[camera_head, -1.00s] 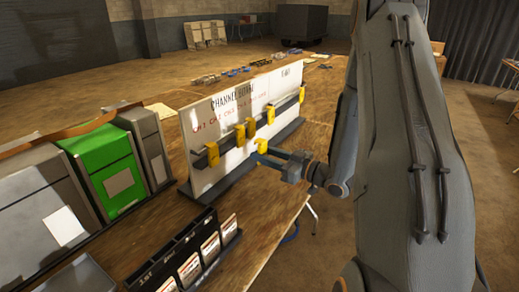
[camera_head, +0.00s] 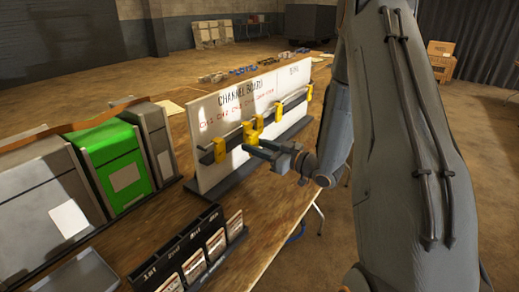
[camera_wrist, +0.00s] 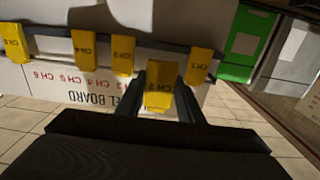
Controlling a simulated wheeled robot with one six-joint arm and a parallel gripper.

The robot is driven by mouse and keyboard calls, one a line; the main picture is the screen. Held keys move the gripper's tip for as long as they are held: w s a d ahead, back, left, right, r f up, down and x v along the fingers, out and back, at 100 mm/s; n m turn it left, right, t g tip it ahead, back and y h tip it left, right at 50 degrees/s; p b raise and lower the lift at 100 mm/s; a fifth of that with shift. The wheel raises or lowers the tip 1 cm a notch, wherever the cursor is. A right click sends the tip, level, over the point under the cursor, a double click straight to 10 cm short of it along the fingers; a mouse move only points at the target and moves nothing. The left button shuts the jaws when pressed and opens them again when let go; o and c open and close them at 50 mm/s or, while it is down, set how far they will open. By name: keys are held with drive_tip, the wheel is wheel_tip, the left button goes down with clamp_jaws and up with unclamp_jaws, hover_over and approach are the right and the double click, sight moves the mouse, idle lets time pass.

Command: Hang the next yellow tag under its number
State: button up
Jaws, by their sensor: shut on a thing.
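My gripper (camera_head: 252,147) is shut on a yellow tag, which reads CH 2 (camera_wrist: 158,98) in the wrist view. It holds the tag in front of the white channel board (camera_head: 208,175), close to the dark rail (camera_wrist: 150,44). The held tag is in the gap between the hung CH 1 tag (camera_wrist: 199,66) and CH 3 tag (camera_wrist: 122,54). Beside CH 3 hangs the CH 4 tag (camera_wrist: 87,52). Another yellow tag (camera_wrist: 14,42) hangs farther along the rail. Whether the held tag touches the rail cannot be told. Red channel numbers (camera_wrist: 75,78) run along the board.
A green case (camera_head: 113,165) and grey cases (camera_head: 45,205) stand left of the board. A black rack (camera_head: 190,250) with cards stands in front of it. Small items (camera_head: 243,70) lie behind on the wooden table. The table's right edge is near my arm.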

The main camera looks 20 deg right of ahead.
drive_tip(key=b+x, duration=0.2)
drive_tip(key=x, duration=0.6)
drive_tip(key=shift+w+b, duration=0.15)
drive_tip(key=shift+b, duration=0.15)
drive_tip(key=shift+a+f, duration=0.1)
drive_tip(key=shift+f, duration=0.55)
drive_tip(key=shift+c, duration=0.4)
drive_tip(key=o, duration=1.1)
